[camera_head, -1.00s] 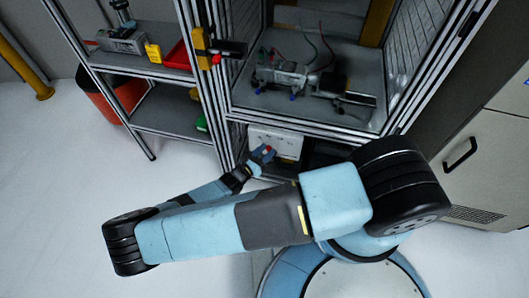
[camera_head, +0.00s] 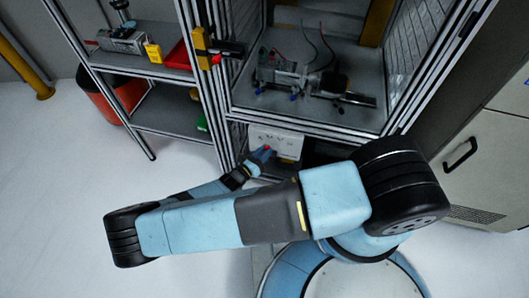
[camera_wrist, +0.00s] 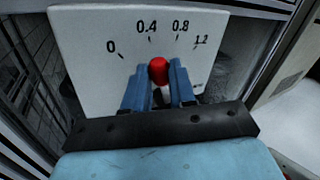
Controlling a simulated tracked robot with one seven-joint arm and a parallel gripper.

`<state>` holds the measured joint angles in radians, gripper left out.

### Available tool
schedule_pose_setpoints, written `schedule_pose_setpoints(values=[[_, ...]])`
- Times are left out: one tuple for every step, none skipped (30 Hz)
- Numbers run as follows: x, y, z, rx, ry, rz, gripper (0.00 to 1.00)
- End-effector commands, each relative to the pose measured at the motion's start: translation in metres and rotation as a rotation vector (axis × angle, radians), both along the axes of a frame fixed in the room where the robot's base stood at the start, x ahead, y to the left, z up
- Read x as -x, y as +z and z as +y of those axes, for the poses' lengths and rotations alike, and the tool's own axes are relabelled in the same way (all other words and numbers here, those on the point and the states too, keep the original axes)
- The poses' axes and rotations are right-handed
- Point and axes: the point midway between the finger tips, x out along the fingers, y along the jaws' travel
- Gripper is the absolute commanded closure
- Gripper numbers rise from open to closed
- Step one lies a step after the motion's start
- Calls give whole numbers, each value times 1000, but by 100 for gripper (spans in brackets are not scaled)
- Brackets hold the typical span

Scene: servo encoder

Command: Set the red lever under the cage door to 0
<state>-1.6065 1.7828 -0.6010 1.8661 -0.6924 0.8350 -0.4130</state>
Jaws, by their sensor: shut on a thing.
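The red lever (camera_wrist: 158,71) shows its round red knob in the wrist view, between the two blue fingers of my gripper (camera_wrist: 158,75). My gripper is shut on the knob. Behind it is a white scale panel (camera_wrist: 80,50) with the marks 0, 0.4, 0.8 and 1.2. The knob appears just below the 0.4 mark and right of the 0 mark; the lever's shaft is mostly hidden.
The metal-framed cage (camera_head: 300,116) stands above the panel, with wired equipment (camera_head: 290,75) inside. A shelf (camera_head: 170,118) and a red bin (camera_head: 126,98) stand at left. A grey cabinet (camera_head: 490,160) stands at right. The floor at left is clear.

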Motion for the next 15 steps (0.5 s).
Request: schedule_pose_setpoints(values=[[-1, -2, 2, 31, -4, 14, 100], [-2, -3, 4, 56, -2, 23, 100], [-3, -5, 6, 90, -4, 36, 100], [-3, -6, 7, 115, -3, 45, 100], [-4, -7, 9, 142, -3, 54, 100], [-5, -8, 11, 176, -3, 67, 100], [-5, -9, 12, 201, -3, 76, 100], [-6, -10, 13, 224, -2, 83, 100], [-6, -12, 15, 253, -3, 94, 100], [-6, -13, 16, 273, -1, 101, 100], [-7, -14, 17, 291, -1, 108, 100], [-7, -14, 18, 311, -2, 114, 100], [-8, -15, 19, 323, -1, 118, 100], [-8, -15, 19, 334, 0, 121, 100], [-8, -16, 20, 343, 0, 125, 100]])
